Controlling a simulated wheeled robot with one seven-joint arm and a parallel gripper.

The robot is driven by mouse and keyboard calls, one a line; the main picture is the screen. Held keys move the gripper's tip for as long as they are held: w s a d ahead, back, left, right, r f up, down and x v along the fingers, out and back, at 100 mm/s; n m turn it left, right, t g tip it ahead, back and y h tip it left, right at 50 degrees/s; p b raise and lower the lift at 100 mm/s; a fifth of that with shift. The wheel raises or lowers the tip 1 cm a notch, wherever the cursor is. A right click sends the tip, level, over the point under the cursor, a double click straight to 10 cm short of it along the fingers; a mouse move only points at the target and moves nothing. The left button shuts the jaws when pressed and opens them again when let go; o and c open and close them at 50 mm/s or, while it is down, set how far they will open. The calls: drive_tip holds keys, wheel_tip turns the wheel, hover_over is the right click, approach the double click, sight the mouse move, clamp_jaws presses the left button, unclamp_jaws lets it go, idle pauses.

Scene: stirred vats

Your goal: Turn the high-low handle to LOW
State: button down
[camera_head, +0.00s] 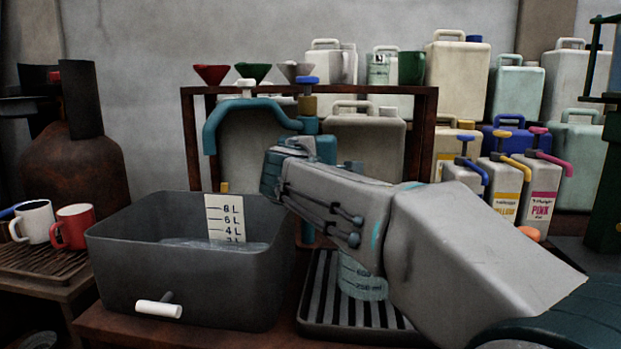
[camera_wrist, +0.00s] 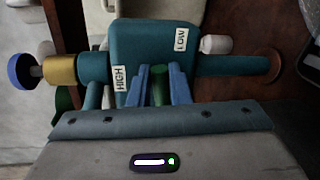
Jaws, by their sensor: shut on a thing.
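The teal valve block (camera_wrist: 150,42) fills the middle of the wrist view, with a HIGH label (camera_wrist: 118,78) on its left and a LOW label (camera_wrist: 180,40) at its upper right. My gripper (camera_wrist: 160,72) is shut on the green high-low handle (camera_wrist: 160,88), which shows between the two blue fingers. The handle's tip lies between the two labels; its exact setting is hard to tell. In the head view the teal block (camera_head: 326,150) stands on the tap column, and my gripper and wrist hide the handle.
A teal spout (camera_head: 222,122) reaches left over a grey vat (camera_head: 190,285) holding liquid and a scale. A measuring beaker (camera_head: 362,283) stands on a slatted tray (camera_head: 318,300) below my arm. A blue knob (camera_wrist: 20,72) and a white knob (camera_wrist: 215,44) flank the block.

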drive_tip(key=shift+f+m+y+b, duration=0.25)
drive_tip(key=shift+m+y+b, duration=0.05)
drive_tip(key=shift+m+b, duration=0.4)
drive_tip(key=c, duration=1.3)
unclamp_jaws()
drive_tip(key=shift+c, duration=0.2)
drive_tip(key=shift+s+r, duration=0.1)
drive_tip(key=p+v, duration=0.3)
drive_tip(key=v, duration=1)
drive_tip(key=shift+s, duration=0.3)
drive_tip(key=shift+a, duration=0.1)
